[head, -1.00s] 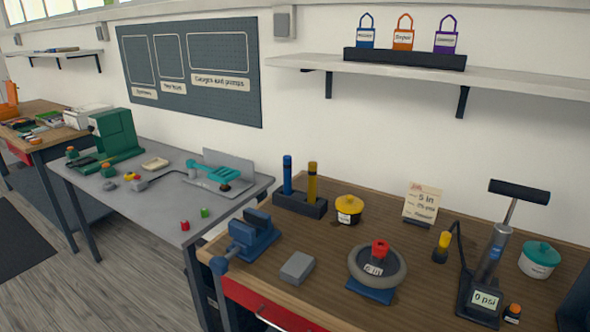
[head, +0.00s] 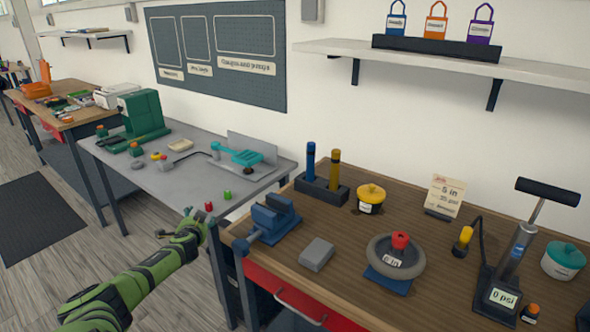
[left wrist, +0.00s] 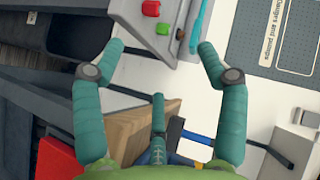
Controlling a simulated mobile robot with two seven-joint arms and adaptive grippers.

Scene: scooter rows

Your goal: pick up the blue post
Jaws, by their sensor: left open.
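The blue post (head: 310,161) stands upright in a dark two-slot holder (head: 322,190) at the back left of the wooden workbench, beside a mustard-yellow post (head: 335,170). My left gripper (head: 185,222) is open and empty, low and to the left of the blue post, near the grey table's front corner. In the left wrist view my open fingers (left wrist: 160,52) have nothing between them. A blue part shows low there, partly hidden by a finger, and I cannot tell what it is. My right gripper is not in view.
A blue vise (head: 272,217) on the wooden workbench (head: 345,250) stands in front of the holder. A grey block (head: 317,254), yellow-lidded pot (head: 370,198) and wheel (head: 395,258) are nearby. The grey table (head: 185,185) holds small red and green blocks.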

